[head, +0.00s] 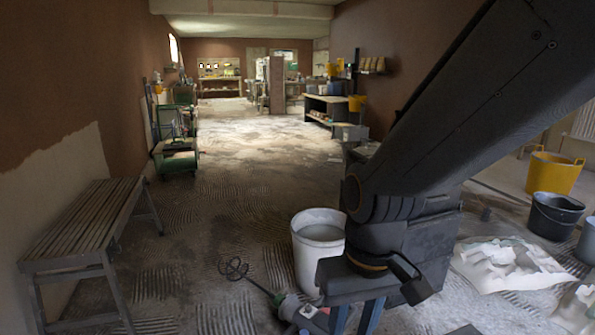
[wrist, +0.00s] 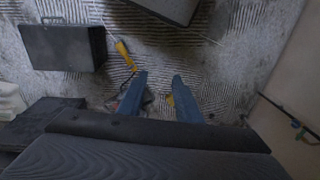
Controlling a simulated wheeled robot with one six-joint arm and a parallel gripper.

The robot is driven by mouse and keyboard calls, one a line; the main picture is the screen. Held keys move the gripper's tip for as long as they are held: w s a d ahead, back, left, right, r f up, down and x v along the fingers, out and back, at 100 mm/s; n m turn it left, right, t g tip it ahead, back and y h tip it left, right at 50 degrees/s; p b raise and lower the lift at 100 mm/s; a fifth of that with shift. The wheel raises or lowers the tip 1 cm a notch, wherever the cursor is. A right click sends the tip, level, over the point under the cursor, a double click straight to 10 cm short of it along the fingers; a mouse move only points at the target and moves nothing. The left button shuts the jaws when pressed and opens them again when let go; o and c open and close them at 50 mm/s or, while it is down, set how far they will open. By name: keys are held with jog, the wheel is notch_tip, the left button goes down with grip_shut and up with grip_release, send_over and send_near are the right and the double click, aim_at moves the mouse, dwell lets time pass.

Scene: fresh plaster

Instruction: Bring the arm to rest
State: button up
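My arm reaches in from the upper right of the head view and bends down at its elbow in the middle right. My gripper (head: 355,322) points down at the bottom edge, with two blue fingers apart; their tips are cut off there. In the wrist view the gripper (wrist: 159,78) shows both blue fingers with a clear gap and nothing held between them. The ridged floor lies beyond the fingertips.
A white bucket (head: 319,250) of grey mix and a paddle mixer (head: 262,287) are close to my gripper. A slatted bench (head: 85,222) stands left; a black bucket (head: 555,216) and crumpled sheet (head: 508,266) lie right. The wrist view shows a dark case (wrist: 63,48). The middle floor is open.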

jog(key=s+d+r+m+p, duration=0.2)
jog(key=d+r+p, duration=0.9)
jog(key=p, duration=0.5)
notch_tip(320, 180, up, 2)
jog(key=shift+s+r+m+h, duration=0.1)
jog(key=shift+s+m+h, duration=0.1)
jog(key=shift+m+h, duration=0.2)
jog(key=shift+a, duration=0.1)
dwell(1.9)
